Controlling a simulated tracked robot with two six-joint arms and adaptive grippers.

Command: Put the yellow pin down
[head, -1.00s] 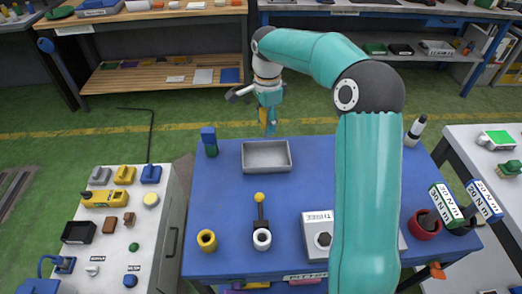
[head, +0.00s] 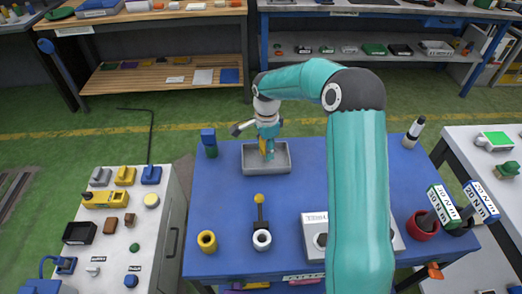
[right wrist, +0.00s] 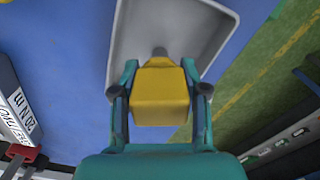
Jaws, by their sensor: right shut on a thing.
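The yellow pin (right wrist: 160,97) is between the fingers of my right gripper (right wrist: 160,108) in the right wrist view, with a dark grey tip showing beyond its yellow body. In the head view the right gripper (head: 267,154) points down over the grey tray (head: 266,171), and a little yellow of the pin (head: 262,144) shows beside the fingers. The tray (right wrist: 127,40) lies behind the pin in the right wrist view. Whether the pin touches the tray floor cannot be told. My left gripper is not in view.
On the blue table (head: 220,180) a blue-and-green block (head: 209,143) stands left of the tray. A yellow ring (head: 207,241), a white ring (head: 262,239) and a yellow-knobbed black part (head: 259,208) are in front. A red pot (head: 422,226) stands at right.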

